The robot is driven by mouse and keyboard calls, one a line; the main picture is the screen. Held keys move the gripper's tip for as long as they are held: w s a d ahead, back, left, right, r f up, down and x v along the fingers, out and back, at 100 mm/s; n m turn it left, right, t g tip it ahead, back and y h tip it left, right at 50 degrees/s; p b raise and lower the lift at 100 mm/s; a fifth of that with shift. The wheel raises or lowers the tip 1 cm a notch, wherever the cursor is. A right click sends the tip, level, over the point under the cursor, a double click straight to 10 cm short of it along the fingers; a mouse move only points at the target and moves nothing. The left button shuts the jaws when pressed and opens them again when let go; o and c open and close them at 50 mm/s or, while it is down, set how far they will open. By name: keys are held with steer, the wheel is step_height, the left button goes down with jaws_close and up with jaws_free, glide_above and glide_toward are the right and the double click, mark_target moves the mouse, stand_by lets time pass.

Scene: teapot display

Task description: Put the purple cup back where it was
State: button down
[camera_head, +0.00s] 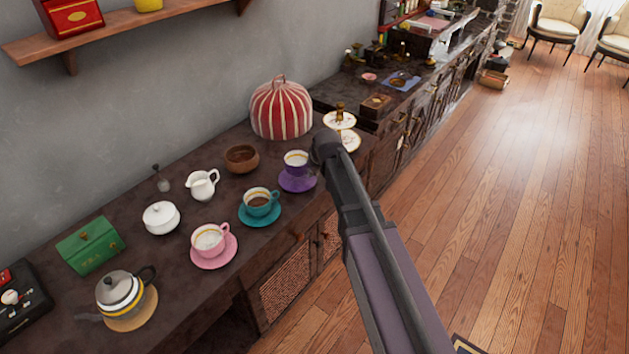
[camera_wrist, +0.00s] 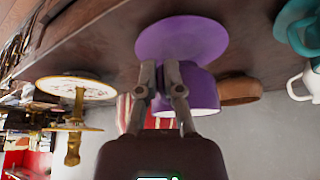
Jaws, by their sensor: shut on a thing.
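The purple cup (camera_head: 296,160), white inside with a gold band, is upright over the purple saucer (camera_head: 297,181) near the counter's front edge. The wrist view is upside down and shows the cup (camera_wrist: 202,88) against the saucer (camera_wrist: 183,37); I cannot tell whether a small gap is left between them. My gripper (camera_wrist: 160,72) is shut on the cup at its side. In the head view my arm reaches in from the lower right, and its dark end hides the fingers and the cup's handle.
A wooden bowl (camera_head: 242,158) and a striped tea cosy (camera_head: 281,108) are behind. A tiered cake stand (camera_head: 340,121) stands close on the right.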

steer(key=shift+f+b, duration=1.25)
steer(key=shift+f, duration=0.25)
steer(key=c, duration=0.8)
jaws_free()
steer(key=shift+f, duration=0.1)
steer(key=shift+r, duration=0.2)
steer(key=p+v, duration=1.1)
steer(key=v, duration=0.1)
steer(key=shift+d+f, duration=0.1)
steer(key=s+d+m+g, duration=0.1)
steer(key=s+d, duration=0.4)
steer(key=s+d+f+m+g+h, duration=0.1)
steer(key=s+d+m+g, duration=0.1)
steer(key=s+d, duration=0.3)
steer(key=s+d+m+g+h, duration=0.1)
steer(key=s+d+m, duration=0.1)
steer(key=s+d, duration=0.3)
steer(key=shift+s+d+f, duration=0.1)
steer(key=shift+s+f, duration=0.05)
steer(key=shift+s, duration=0.45)
steer(key=shift+s+d+f, duration=0.1)
steer(key=shift+s+f, duration=0.05)
steer(key=shift+s, duration=0.45)
